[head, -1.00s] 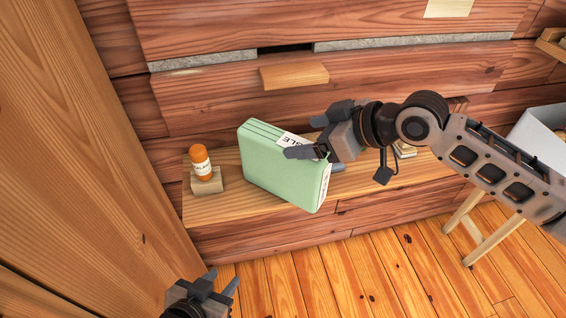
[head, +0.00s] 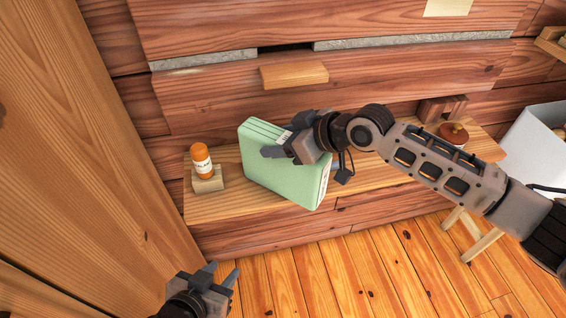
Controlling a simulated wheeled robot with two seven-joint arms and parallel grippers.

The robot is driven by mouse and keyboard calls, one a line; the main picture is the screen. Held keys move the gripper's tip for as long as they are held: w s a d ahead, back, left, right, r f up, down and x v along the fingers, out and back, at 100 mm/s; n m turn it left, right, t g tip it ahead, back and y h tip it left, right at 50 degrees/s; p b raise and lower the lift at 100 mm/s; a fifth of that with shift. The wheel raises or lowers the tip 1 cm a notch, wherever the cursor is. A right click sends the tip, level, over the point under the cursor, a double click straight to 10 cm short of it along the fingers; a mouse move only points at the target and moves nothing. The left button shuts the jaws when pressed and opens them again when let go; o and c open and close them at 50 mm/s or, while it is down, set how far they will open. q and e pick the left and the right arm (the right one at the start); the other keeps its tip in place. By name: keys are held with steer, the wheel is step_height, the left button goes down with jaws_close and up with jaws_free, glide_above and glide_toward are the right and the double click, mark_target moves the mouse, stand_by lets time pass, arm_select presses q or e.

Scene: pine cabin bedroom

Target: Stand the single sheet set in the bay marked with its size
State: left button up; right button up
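The sheet set (head: 285,179) is a mint-green folded pack with a white label on its top edge and side. It stands upright, slightly angled, on the wooden ledge. My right gripper (head: 279,138) is at its top edge, fingers apart, one in front of its broad face and the other toward the back. The gripper covers most of the label; I cannot tell whether the fingers touch the pack. My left gripper (head: 221,276) is open and empty at the bottom left, above the floor. I can make out no size-marked bay.
An orange-capped bottle (head: 202,160) stands on a small wooden block at the ledge's left (head: 225,205). A brown lidded pot (head: 453,135) stands at the ledge's right. A pale bin (head: 535,140) and a wooden-legged stand (head: 480,240) are at right. A drawer handle (head: 293,75) juts out above.

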steer(key=c, duration=1)
steer(key=shift+r, duration=0.15)
jaws_close()
